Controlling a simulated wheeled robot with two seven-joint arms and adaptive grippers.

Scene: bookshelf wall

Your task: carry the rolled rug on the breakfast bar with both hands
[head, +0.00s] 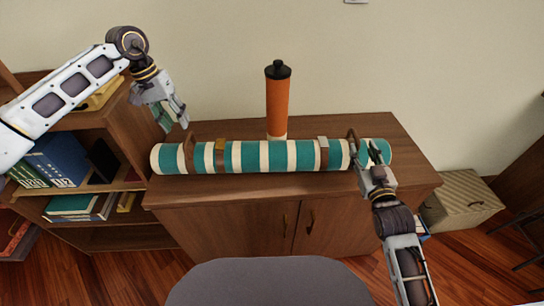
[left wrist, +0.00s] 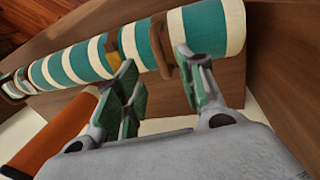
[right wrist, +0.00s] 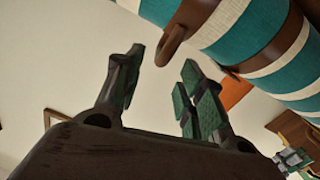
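The rolled rug (head: 272,156), striped teal and white, lies lengthwise on a brown wooden cabinet top (head: 365,124). It has two straps with buckles and a brown loop handle near each end. My left gripper (head: 182,125) is open and empty, above and behind the rug's left end; in the left wrist view its fingers are apart close to a brown handle (left wrist: 160,48). My right gripper (head: 366,152) is open at the rug's right end, by the other handle (head: 353,139). In the right wrist view that handle (right wrist: 178,38) is beyond the spread fingers, not between them.
An orange bottle with a black lid (head: 277,98) stands behind the rug's middle. A bookshelf with books (head: 60,160) is at the left. A grey rounded seat or surface (head: 268,284) is in front. A beige box (head: 460,200) sits at the right.

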